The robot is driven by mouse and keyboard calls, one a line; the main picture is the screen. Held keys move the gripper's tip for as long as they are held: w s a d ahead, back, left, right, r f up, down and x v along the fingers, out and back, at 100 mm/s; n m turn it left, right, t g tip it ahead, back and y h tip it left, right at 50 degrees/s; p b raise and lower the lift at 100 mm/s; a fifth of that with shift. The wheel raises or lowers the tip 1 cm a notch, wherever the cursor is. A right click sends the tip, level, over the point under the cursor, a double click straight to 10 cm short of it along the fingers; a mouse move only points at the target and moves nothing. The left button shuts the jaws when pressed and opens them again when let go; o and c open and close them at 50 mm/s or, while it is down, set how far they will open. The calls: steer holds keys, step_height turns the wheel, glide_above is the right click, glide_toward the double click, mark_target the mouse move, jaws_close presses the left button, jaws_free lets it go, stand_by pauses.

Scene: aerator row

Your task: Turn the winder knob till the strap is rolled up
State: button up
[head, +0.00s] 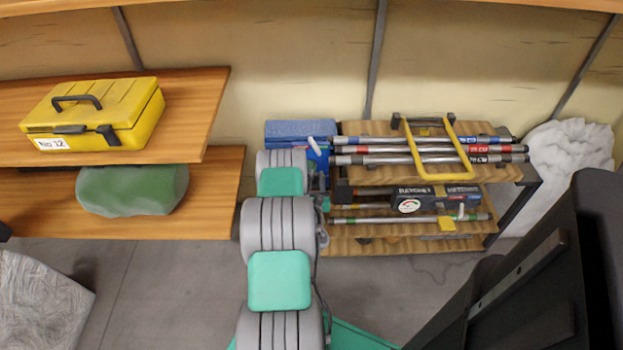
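My grey arm with green pads reaches up the middle of the view, and its far end is in front of the left end of the rack. My gripper is not visible; the arm covers that area. A blue block-like object (300,129) stands just behind the arm's end, with a small white peg (316,143) at its right side. I cannot tell whether this is the winder and its knob. A black labelled box (432,198) lies on the rack's middle level, with a small white upright part (461,210) near its right end. No strap is clearly recognisable.
The wooden rack (375,128) holds several metal bars (430,149) and a yellow frame (466,150). At left, a wooden shelf (190,100) bears a yellow toolbox (95,115); a green bundle (130,190) is below. White wrapped bulk (572,165) stands right. Grey floor (170,290) is clear left of the arm.

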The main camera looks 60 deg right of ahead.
steer(key=c, duration=0.9)
steer(key=shift+o, duration=0.2)
